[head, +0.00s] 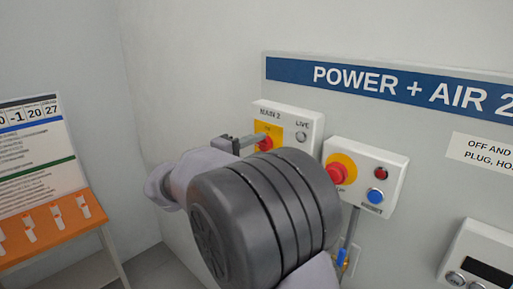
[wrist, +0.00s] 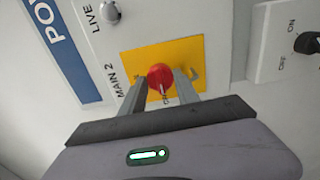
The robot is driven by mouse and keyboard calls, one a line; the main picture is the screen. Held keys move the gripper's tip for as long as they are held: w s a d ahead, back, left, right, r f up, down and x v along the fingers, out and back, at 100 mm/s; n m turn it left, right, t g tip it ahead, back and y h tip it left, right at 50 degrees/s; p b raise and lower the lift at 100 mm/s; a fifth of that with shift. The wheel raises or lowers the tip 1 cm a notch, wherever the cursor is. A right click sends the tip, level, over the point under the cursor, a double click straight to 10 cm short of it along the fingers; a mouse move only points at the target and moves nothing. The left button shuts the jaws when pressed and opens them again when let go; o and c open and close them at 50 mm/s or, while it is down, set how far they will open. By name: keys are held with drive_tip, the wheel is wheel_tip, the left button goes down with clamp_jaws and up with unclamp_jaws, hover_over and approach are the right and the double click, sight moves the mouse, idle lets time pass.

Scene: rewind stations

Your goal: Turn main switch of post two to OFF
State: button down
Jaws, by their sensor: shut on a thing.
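The main switch of post two is a red rotary knob (wrist: 160,77) on a yellow plate (wrist: 207,57), on a white box labelled MAIN 2 (head: 288,115). My gripper (wrist: 159,88) is shut on the red knob, with one grey finger on each side of it in the wrist view. In the head view my gripper (head: 244,144) reaches the box from the left, and my dark wrist hides its lower part. A pale mark on the knob points toward the gripper in the wrist view. The plate's lettering is partly hidden. The LIVE lamp (head: 301,136) looks grey and unlit.
To the right is a box with a red mushroom button (head: 337,172), a red lamp (head: 381,173) and a blue button (head: 375,196). A black ON/OFF knob (wrist: 308,43) shows in the wrist view. An orange shelf (head: 55,232) stands at left.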

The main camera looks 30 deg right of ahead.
drive_tip(key=c, duration=0.9)
unclamp_jaws()
